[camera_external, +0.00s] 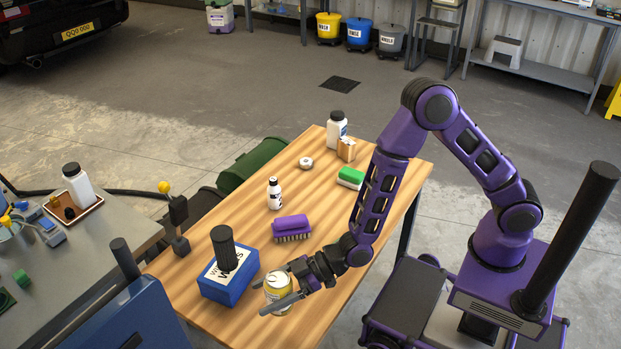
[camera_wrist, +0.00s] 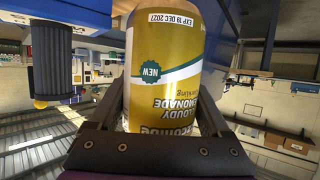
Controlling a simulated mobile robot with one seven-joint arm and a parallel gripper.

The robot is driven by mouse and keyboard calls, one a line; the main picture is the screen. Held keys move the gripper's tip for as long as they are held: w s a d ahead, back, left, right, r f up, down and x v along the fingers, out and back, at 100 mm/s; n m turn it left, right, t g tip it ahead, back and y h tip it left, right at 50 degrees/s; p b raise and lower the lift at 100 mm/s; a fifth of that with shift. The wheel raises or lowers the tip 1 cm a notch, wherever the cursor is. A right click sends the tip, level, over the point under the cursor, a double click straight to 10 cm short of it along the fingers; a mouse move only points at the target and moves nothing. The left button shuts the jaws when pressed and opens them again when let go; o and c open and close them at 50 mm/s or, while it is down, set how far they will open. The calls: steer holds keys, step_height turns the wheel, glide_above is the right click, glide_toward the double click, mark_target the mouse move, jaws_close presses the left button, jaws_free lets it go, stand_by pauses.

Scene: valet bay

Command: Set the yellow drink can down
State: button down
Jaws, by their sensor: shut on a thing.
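The yellow drink can (camera_external: 277,291), with a silver top, is between the fingers of my gripper (camera_external: 281,295) at the near end of the wooden table (camera_external: 322,200). My gripper is shut on it from the side, and the can looks upright. In the wrist view the yellow can (camera_wrist: 165,75) fills the middle, its lemonade label upside down, with my gripper (camera_wrist: 168,125) around it. The same view has the room's ceiling at the bottom. I cannot tell whether the can's base touches the table.
A blue wipes box (camera_external: 228,279) with a black cylinder (camera_external: 223,248) on it stands just left of the can. A purple brush (camera_external: 291,227) and a small white bottle (camera_external: 274,194) are farther back. A green-and-white sponge (camera_external: 350,178) lies right. Bare wood separates the can and brush.

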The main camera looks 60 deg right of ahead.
step_height(320, 180, down, 8)
steer(key=shift+f+b, duration=0.1)
steer(key=shift+b, duration=0.25)
steer(key=shift+f+b, duration=0.15)
steer(key=shift+b, duration=0.15)
jaws_free()
steer(key=shift+d+r+p, duration=0.1)
steer(key=shift+r+p, duration=0.2)
steer(key=shift+p, duration=0.1)
steer(key=v, duration=1.1)
steer(key=shift+s+d+r, duration=0.15)
steer(key=shift+s+d, duration=0.1)
steer(key=shift+s, duration=0.05)
